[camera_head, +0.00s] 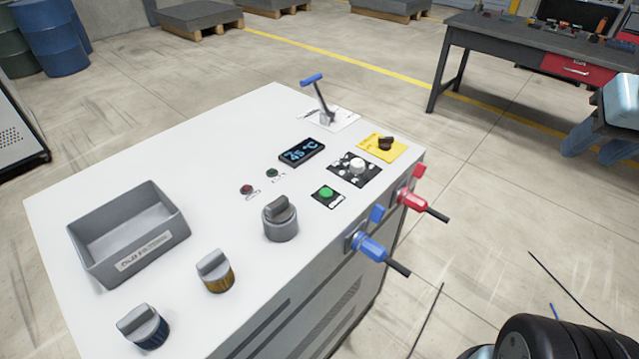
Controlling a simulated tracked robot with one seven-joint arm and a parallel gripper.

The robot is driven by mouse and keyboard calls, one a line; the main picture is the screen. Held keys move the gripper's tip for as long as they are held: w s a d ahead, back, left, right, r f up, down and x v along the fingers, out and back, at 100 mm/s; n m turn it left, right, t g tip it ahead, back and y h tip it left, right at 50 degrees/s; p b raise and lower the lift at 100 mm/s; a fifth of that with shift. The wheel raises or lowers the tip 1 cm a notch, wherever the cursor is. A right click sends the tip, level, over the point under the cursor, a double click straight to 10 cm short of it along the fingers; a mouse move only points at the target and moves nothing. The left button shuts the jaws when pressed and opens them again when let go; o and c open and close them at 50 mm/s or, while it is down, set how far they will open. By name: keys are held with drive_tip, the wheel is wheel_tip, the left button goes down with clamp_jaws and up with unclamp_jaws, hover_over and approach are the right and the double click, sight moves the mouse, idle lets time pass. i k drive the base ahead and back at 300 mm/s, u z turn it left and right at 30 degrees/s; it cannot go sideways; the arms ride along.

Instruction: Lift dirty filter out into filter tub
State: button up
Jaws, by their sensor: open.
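The grey filter tub (160,259), labelled for old filters, stands at the left on the white machine top and looks empty. A filter with a grey grip cap and a brown-amber body (217,279) stands upright right of the tub. A second filter with a grey cap and dark blue body (146,331) stands upright at the front edge, below the tub. A grey round housing (281,227) with a grey grip cap (279,208) on top sits further right; its inside is hidden. I cannot tell from here which filter is dirty. My gripper is not in view.
A display reading 45 °C (302,151), a blue-handled lever (318,90), a green button (326,193) and a yellow-plated switch (384,145) occupy the top's right part. Blue (370,247) and red (411,198) valves stick out from the right side. Part of my arm shows bottom right.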

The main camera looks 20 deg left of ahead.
sight(144, 249)
drive_tip(key=z, duration=0.55)
drive_tip(key=k, duration=2.25)
drive_tip(key=u, duration=1.35)
drive_tip(key=i, duration=1.05)
drive_tip(key=z, duration=0.15)
